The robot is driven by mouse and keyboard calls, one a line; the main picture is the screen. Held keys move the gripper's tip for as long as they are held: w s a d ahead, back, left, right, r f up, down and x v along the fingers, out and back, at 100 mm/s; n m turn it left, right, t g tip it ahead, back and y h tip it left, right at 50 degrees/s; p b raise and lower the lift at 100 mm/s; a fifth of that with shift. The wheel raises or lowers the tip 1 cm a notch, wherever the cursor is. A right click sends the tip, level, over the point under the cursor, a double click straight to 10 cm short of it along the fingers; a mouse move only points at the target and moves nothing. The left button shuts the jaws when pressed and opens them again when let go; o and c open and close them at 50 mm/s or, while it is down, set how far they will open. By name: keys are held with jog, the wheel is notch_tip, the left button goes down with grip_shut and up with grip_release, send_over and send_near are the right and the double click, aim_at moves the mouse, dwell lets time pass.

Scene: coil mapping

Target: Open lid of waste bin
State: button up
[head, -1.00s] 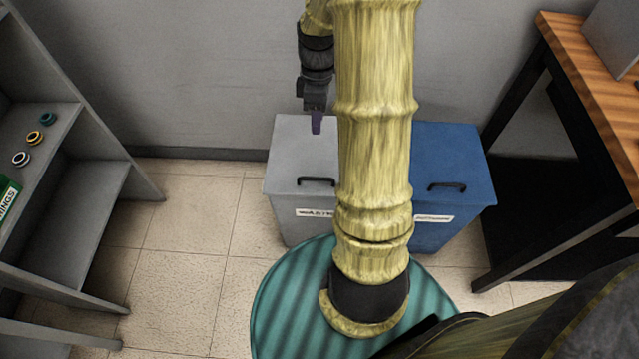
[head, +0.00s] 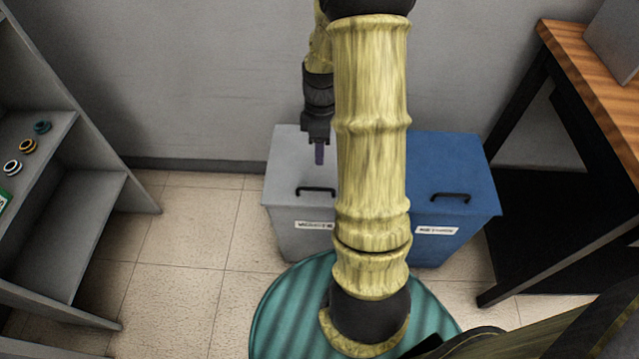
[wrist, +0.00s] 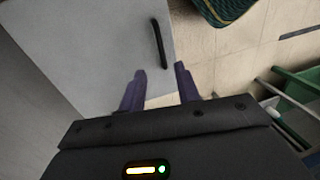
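The grey waste bin (head: 284,180) stands against the back wall with its lid shut. Its black handle (head: 315,190) lies on the lid near the front edge, and a white label (head: 314,225) is on its front. My gripper (head: 319,160) hangs above the lid, behind the handle, pointing down. In the wrist view my gripper's two purple fingers (wrist: 162,72) are apart with nothing between them. The handle (wrist: 158,42) shows just beyond the fingertips, over the light grey lid (wrist: 120,30). My arm hides the right side of the bin in the head view.
A blue bin (head: 455,180) with its own black handle stands to the right of the waste bin. A wood-topped table (head: 590,90) is at the right, and a grey shelf (head: 95,200) with several small rings is at the left. The tiled floor (head: 190,235) between is clear.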

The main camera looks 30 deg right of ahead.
jog(key=b, duration=0.3)
send_over(319, 182)
jog(key=s+a, duration=0.2)
jog(key=s, duration=0.2)
jog(key=f, duration=1.1)
jog(key=shift+w, duration=0.2)
grip_shut()
